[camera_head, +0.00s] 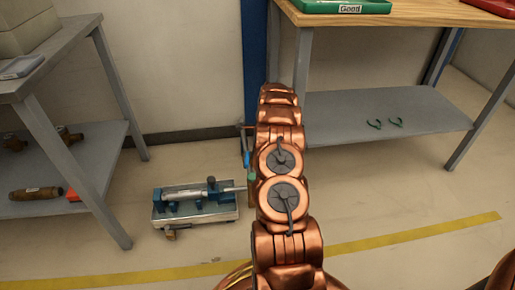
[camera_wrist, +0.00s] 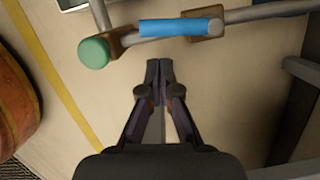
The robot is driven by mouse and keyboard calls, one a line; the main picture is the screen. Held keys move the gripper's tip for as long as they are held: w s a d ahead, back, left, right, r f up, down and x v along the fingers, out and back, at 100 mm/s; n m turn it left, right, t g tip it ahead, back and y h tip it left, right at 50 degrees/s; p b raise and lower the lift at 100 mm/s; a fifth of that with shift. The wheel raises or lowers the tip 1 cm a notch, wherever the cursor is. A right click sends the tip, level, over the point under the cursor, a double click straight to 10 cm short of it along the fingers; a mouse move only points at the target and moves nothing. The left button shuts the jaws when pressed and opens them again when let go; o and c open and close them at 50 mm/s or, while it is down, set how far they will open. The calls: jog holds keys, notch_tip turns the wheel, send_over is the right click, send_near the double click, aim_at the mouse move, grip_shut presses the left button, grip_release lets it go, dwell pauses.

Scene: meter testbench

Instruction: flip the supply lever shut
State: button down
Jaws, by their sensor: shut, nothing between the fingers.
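In the wrist view a blue lever handle (camera_wrist: 180,27) lies roughly along a grey pipe (camera_wrist: 262,13) with brown fittings (camera_wrist: 205,22). A green round cap (camera_wrist: 94,53) is at the left end of the pipework. My gripper (camera_wrist: 159,68) is shut and empty, its fingertips just below the blue handle in the picture with a visible gap. Whether they are level in height I cannot tell. In the head view the blue handle (camera_head: 246,159) and green cap (camera_head: 252,176) show beside my arm, which hides the gripper and part of the pipework.
A small bench with a blue-ended meter (camera_head: 210,190) sits on the floor left of my arm. A grey shelf table (camera_head: 60,150) stands at the left. A wooden-topped table (camera_head: 400,14) with a grey lower shelf (camera_head: 390,115) stands at the right. A yellow line (camera_head: 400,235) crosses the floor.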

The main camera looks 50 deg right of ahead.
aim_at(247, 160)
jog(key=b+x, duration=0.1)
jog(key=x, duration=0.4)
jog(key=shift+b, duration=0.3)
jog(key=shift+p, duration=0.3)
